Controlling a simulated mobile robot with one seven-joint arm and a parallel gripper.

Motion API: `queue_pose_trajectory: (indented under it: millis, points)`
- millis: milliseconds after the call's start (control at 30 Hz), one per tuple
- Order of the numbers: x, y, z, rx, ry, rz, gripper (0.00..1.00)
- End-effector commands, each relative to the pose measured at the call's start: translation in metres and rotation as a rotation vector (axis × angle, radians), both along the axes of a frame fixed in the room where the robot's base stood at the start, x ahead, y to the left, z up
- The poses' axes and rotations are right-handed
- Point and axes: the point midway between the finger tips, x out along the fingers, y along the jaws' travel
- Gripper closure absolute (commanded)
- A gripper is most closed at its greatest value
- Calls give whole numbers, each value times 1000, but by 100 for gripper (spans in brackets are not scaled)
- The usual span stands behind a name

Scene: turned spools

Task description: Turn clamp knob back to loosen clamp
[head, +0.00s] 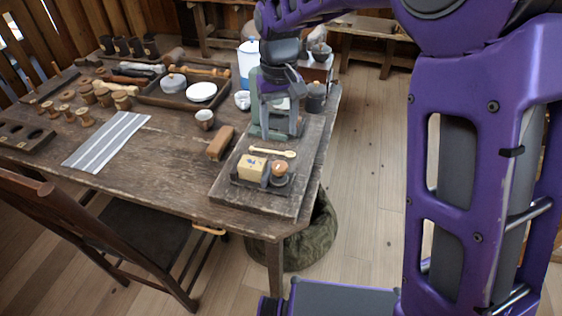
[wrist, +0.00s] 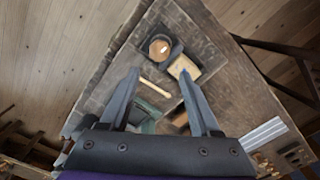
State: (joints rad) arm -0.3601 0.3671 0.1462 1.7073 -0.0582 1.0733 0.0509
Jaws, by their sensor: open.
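The clamp (head: 262,186) is a small dark fixture on a raised wooden board near the table's front right corner. A pale wooden block (head: 252,167) sits in it, also visible in the wrist view (wrist: 184,67). The round brown clamp knob (head: 279,168) is at the block's right; in the wrist view it shows top-on with a pale mark (wrist: 160,47). My gripper (head: 278,128) is open and empty, above the board behind the clamp. In the wrist view its fingers (wrist: 159,75) are spread, with the knob beyond the tips, not touched.
A pale wooden spoon (head: 272,152) lies behind the clamp. A grey-green device (head: 258,131) stands near my gripper. A brown block (head: 220,143) and cup (head: 204,119) are to the left, near a striped cloth (head: 107,140). The board's front left is clear.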

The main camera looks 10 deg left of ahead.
Motion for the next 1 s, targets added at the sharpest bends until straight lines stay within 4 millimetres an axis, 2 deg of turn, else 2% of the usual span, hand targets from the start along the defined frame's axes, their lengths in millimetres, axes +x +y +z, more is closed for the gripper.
queue_pose_trajectory:
  millis: [33, 200, 500, 700, 967, 1000]
  points:
    - [-1, 0, -15, -2, 4, 0, 37]
    - [0, -1, -53, -3, 3, -1, 37]
    - [0, 0, -103, -1, 0, -2, 37]
    - [0, 0, -114, 0, -1, -2, 37]
    - [0, 0, -115, 0, -2, -2, 37]
    - [0, 0, -115, 0, -2, -2, 42]
